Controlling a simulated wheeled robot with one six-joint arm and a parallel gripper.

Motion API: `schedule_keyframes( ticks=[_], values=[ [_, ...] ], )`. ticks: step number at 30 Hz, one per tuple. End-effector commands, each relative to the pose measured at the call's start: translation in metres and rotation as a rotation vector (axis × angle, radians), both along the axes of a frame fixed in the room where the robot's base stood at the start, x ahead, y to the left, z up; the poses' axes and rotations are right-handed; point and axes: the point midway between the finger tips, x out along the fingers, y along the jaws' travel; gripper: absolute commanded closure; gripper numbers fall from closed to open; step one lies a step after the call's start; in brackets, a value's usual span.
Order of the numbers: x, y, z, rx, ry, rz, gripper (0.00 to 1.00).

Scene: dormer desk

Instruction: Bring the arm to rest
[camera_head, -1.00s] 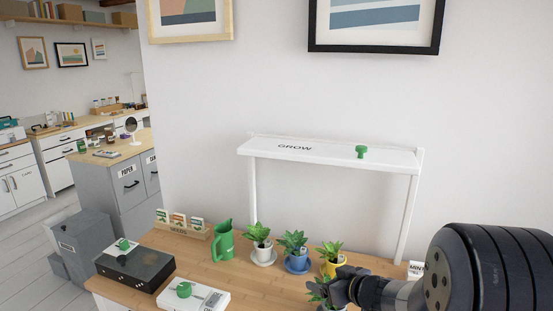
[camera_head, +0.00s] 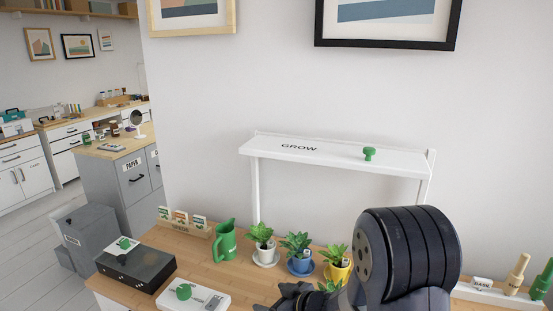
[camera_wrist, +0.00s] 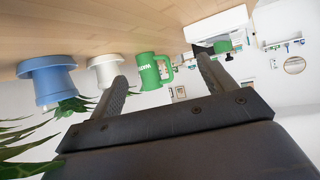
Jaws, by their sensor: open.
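My arm is folded in front of the head camera, its thick dark link in the lower right. My gripper (camera_head: 284,302) is low at the bottom edge of the head view, over the front of the desk and partly cut off. In the wrist view my gripper (camera_wrist: 160,68) has its two fingers wide apart with nothing held. That view is upside down; the green jug (camera_wrist: 150,72) appears between the fingers, farther off. The potted plant in the yellow pot (camera_head: 337,270) is just beyond my arm in the head view. Another plant is mostly hidden by the arm.
The wooden desk (camera_head: 205,268) also holds a white pot (camera_head: 265,254), a blue pot (camera_head: 300,265), the jug (camera_head: 225,241), a seed box (camera_head: 185,226), a black box (camera_head: 135,265) and a white box (camera_head: 194,297). A GROW shelf (camera_head: 330,156) stands behind.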

Motion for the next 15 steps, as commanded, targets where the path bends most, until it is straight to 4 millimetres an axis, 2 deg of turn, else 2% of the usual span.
schedule_keyframes(
  ticks=[1, 7, 9, 15],
  values=[
    [0.000, 0.000, -0.015, 0.000, 0.006, -0.001, 0.22],
    [-0.001, -0.002, -0.049, -0.001, 0.004, -0.002, 0.22],
    [-0.009, -0.013, -0.034, -0.001, -0.003, -0.005, 0.22],
    [-0.028, -0.034, -0.018, -0.002, -0.002, -0.004, 0.22]
  ],
)
